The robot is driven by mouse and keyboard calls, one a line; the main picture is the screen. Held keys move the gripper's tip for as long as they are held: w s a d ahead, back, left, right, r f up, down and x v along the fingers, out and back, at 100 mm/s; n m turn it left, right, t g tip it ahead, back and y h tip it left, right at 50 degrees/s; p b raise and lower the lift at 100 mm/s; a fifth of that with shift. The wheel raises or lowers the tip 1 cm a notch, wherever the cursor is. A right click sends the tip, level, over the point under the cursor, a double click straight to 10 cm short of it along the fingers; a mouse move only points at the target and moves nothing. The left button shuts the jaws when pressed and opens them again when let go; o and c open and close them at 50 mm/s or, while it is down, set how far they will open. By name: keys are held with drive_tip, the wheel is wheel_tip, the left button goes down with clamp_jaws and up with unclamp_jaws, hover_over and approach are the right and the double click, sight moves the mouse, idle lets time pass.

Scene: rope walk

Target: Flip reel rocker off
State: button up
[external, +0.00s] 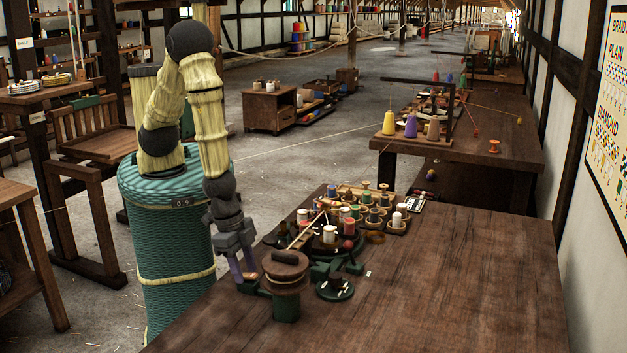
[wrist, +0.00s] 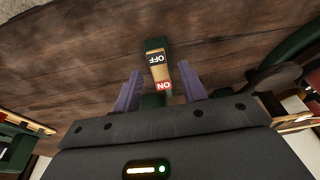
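The reel rocker (wrist: 158,68) shows in the wrist view as a small tan switch on a dark green mount. It has a black OFF label at its far end and a red ON label at its near end. I cannot tell which end is pressed down. My gripper (wrist: 159,75) is open, with its purple fingers apart on either side of the rocker and nothing between them that it grips. In the external view my gripper (external: 244,276) points down at the table's left edge, beside a brown-topped reel (external: 287,270) on a green stand. The rocker is not clear there.
The wooden table (external: 430,285) is clear on its right side. Behind the reel is a crowd of thread spools (external: 365,205) on trays. A small green disc (external: 335,289) lies right of the reel. A second table (external: 480,135) with coloured cones stands farther back.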

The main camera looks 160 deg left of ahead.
drive_tip(key=p+v, duration=0.6)
drive_tip(key=v, duration=1.1)
drive_tip(key=shift+r, duration=0.15)
drive_tip(key=shift+s+d, duration=0.1)
drive_tip(key=shift+d, duration=0.05)
drive_tip(key=s+d+r+m+h, duration=0.1)
drive_tip(key=s+d+r+m, duration=0.1)
drive_tip(key=d+r+m, duration=0.1)
drive_tip(key=s+d+r+m, duration=0.3)
drive_tip(key=d+m, duration=0.3)
drive_tip(key=d, duration=0.2)
drive_tip(key=shift+s+d+r+t+h, duration=0.3)
drive_tip(key=shift+r+t+h, duration=0.1)
drive_tip(key=shift+r, duration=0.3)
drive_tip(key=shift+w, duration=0.1)
idle(1.9)
